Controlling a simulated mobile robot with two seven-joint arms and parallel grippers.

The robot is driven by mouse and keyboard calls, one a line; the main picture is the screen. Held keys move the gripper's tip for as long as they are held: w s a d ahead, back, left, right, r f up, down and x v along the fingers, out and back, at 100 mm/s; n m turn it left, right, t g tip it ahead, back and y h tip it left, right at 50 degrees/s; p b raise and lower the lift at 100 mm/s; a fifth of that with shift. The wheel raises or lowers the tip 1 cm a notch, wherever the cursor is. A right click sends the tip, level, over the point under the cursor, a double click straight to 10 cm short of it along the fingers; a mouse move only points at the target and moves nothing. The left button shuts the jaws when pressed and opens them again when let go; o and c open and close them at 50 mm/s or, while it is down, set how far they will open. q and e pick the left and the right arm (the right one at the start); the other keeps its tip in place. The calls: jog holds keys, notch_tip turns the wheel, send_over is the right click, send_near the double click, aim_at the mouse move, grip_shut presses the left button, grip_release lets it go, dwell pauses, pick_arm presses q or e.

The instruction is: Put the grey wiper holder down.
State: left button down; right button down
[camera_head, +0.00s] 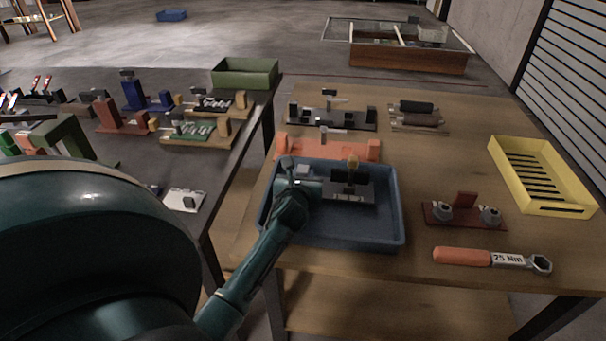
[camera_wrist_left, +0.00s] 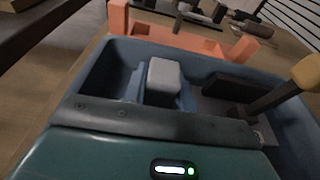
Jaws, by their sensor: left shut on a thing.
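The grey wiper holder appears to be the small light-grey block (camera_head: 304,170) in the left part of the blue tray (camera_head: 398,225). The block also shows in the left wrist view (camera_wrist_left: 163,78), just beyond my gripper's dark front edge. My left gripper (camera_head: 305,184) is low inside the tray and shut on this block. The fingertips and the block's underside are partly hidden, so I cannot tell if it touches the tray floor. A grey plate with a black block and a tan knob (camera_head: 352,162) lies beside it in the tray. My right gripper is not in view.
An orange fixture (camera_head: 340,148) stands right behind the tray. A dark red stand with grey parts (camera_head: 463,214), an orange-handled wrench (camera_head: 490,258) and a yellow slotted tray (camera_head: 540,175) are to the right. Another table with several fixtures is at the left.

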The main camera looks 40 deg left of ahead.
pick_arm(q)
jog(key=shift+f, duration=0.1)
jog(key=c, duration=1.3)
grip_release()
jog(key=shift+c, duration=0.2)
jog(key=o, duration=0.3)
jog(key=shift+f, duration=0.15)
jog(key=shift+s+d, duration=0.15)
jog(key=shift+s, duration=0.1)
jog(key=v, duration=0.6)
jog(key=shift+s+d+r+p, duration=0.1)
jog(key=shift+s+r+p, duration=0.1)
jog(key=shift+p, duration=0.1)
jog(key=shift+s+d+r, duration=0.15)
jog(key=shift+s, duration=0.05)
